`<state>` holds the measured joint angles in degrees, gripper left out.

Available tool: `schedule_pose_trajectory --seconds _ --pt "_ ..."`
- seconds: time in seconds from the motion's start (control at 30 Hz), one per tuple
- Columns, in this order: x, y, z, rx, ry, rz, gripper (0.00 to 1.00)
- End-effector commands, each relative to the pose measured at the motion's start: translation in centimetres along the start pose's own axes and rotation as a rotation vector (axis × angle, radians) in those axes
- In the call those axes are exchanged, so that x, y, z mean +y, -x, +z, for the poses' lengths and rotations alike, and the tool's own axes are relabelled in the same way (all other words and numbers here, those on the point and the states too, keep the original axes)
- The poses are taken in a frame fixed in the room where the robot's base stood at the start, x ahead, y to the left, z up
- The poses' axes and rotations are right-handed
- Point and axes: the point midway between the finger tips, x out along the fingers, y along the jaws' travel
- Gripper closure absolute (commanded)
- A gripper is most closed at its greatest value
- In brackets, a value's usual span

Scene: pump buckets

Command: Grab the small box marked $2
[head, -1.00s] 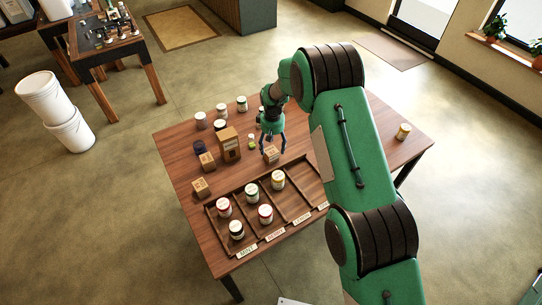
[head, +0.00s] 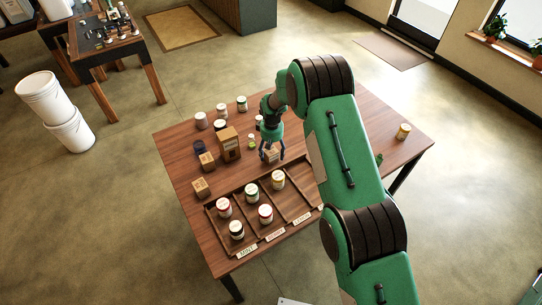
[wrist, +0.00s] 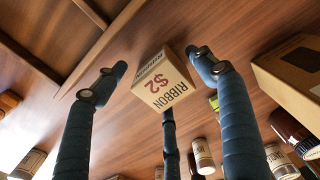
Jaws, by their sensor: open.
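The small box marked $2 (wrist: 163,83) is a tan carton with "RIBBON" and a red "$2" on its face. In the wrist view it sits upper middle, between the spread fingers of my gripper (wrist: 150,85). In the head view the small box (head: 271,156) stands on the wooden table, partly hidden by my gripper (head: 271,153). The gripper is open, pointing down over the box, with fingers around its sides. The fingers appear apart from it in the wrist view.
A divided wooden tray (head: 290,207) with several jars lies in front of the box. A larger box (head: 229,143), two small boxes (head: 201,188) (head: 207,161) and several jars stand to the left.

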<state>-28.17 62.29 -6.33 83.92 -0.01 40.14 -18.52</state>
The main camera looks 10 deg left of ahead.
Motion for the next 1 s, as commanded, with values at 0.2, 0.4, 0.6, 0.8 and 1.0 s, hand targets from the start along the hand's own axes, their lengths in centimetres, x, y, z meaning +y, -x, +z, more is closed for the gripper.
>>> schedule_pose_trajectory --seconds 0.2,0.4,0.6,0.8,1.0 --pt "0.0 -0.26 -0.01 0.001 0.0 0.0 0.3" --pt "0.0 -0.25 0.0 0.0 0.0 0.0 0.3" --pt "0.0 -0.25 -0.01 0.0 0.0 0.0 0.3" --pt "0.0 -0.25 0.0 0.0 0.0 0.0 0.68" --pt "0.0 -0.25 0.0 0.0 0.0 0.0 0.75"
